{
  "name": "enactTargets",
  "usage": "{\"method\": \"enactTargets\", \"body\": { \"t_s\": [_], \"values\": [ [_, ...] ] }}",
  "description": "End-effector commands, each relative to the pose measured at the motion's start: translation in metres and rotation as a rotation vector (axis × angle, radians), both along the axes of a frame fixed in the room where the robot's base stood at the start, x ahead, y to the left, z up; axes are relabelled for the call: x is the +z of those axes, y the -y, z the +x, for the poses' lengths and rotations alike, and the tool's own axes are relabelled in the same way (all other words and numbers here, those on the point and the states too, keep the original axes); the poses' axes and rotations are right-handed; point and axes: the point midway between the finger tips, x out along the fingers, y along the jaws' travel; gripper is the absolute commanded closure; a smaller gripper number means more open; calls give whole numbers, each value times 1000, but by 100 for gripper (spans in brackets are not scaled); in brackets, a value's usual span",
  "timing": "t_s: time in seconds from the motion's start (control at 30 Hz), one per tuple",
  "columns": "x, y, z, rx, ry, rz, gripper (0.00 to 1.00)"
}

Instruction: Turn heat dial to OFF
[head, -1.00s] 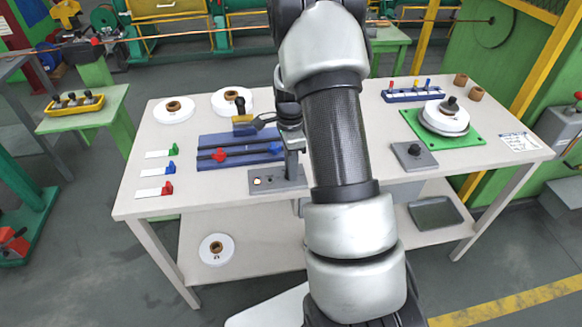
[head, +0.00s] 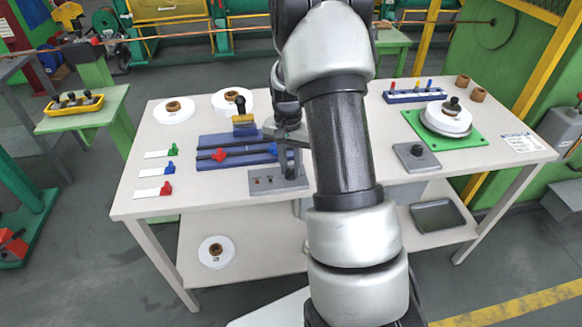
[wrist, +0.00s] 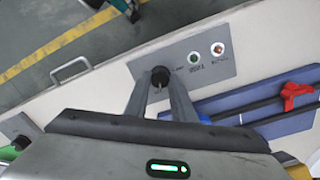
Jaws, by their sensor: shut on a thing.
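The heat dial (wrist: 160,74) is a small black round knob on a grey control panel (wrist: 225,70) in the wrist view. My gripper (wrist: 158,86) has its two grey fingers closed on either side of the knob. A pale mark shows on the knob's near side; the labels around it are too small to read. The panel also shows in the head view (head: 262,188), at the front of the workbench, with my gripper (head: 291,172) over its right end. There the arm hides the knob.
Two small round indicators, one greenish (wrist: 194,57) and one orange (wrist: 217,49), sit beside the dial. A blue fixture with a red lever (head: 219,154) lies behind the panel. White spools (head: 174,111) and a green plate (head: 470,139) stand elsewhere on the bench.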

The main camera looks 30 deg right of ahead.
Motion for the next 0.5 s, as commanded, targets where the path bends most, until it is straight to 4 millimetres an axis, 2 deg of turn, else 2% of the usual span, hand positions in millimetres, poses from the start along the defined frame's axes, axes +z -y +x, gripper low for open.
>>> {"method": "enactTargets", "body": {
  "t_s": [0.5],
  "values": [
    [1,-1,0,489,1,-1,100]
  ]
}}
